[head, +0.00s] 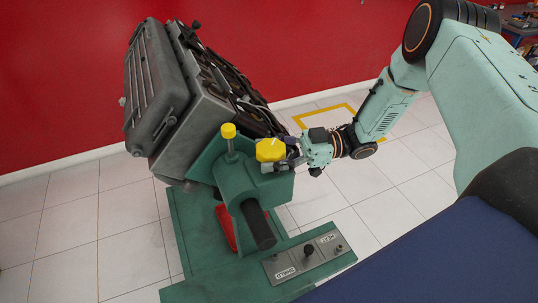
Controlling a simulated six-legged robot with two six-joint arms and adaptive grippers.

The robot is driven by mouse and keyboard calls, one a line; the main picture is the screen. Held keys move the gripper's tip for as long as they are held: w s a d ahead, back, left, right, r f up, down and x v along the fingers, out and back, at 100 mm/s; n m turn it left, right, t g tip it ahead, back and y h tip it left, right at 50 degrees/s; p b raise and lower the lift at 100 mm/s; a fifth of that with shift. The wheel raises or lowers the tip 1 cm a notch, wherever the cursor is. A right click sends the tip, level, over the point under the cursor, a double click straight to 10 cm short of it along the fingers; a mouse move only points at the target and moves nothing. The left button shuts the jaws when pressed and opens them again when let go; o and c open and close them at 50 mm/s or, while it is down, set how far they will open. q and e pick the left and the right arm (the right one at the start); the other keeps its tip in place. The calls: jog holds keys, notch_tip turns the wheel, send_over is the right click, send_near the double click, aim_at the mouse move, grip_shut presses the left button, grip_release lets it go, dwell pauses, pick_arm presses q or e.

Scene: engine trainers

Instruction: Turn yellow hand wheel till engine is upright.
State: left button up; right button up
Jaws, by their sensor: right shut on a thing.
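The grey engine (158,88) is mounted on a green stand (182,250) left of centre in the head view. The engine is tilted, its top leaning to the left. The yellow hand wheel (268,149) is on the near side of the stand's green gearbox, below and right of the engine. My right gripper (287,151) reaches in from the right and is shut on the hand wheel at its right side. The fingertips are small and partly hidden by the wheel. My left gripper is out of view.
A yellow-topped post (229,131) stands just left of the hand wheel. A dark cylinder (259,226) sticks out below it. A control panel (305,256) lies on the base at the front. A red wall (60,75) is behind; tiled floor is clear at left.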

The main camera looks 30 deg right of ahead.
aim_at(270, 146)
jog(key=n+g+b, duration=0.2)
jog(key=g, duration=0.1)
jog(key=n+g+b, duration=0.2)
jog(key=g+b, duration=0.1)
jog(key=g, duration=0.1)
jog(key=shift+f+n, duration=0.2)
jog(key=shift+n, duration=0.2)
jog(key=shift+r+n+g+b, duration=0.2)
jog(key=shift+n+g+b, duration=0.7)
jog(key=shift+g, duration=0.5)
jog(key=shift+r, duration=0.1)
jog(key=o, duration=1.2)
jog(key=shift+d, duration=0.1)
notch_tip(270, 146, up, 10)
jog(key=shift+f, duration=0.1)
